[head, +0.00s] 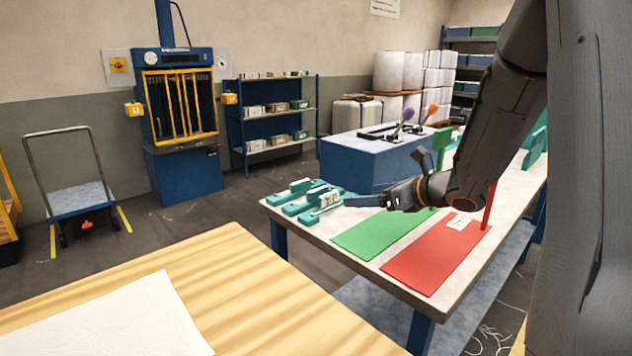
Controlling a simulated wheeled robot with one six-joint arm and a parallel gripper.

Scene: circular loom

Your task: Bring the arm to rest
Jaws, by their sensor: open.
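My arm reaches down from the upper right of the head view and bends to the left at the wrist. My gripper (364,200) is at its end, pointing left, above the white-topped table (322,233). It is open, and I see nothing held in it. In the picture its tip lies just right of the teal holders (303,203) at the table's left end. I cannot tell how high the gripper is above the tabletop.
A green mat (372,236) and a red mat (428,262) lie on the table below the arm. A red post (490,206) stands beside the wrist. A wooden table (235,290) with a white sheet (110,320) is in front. A blue block (355,160) stands behind.

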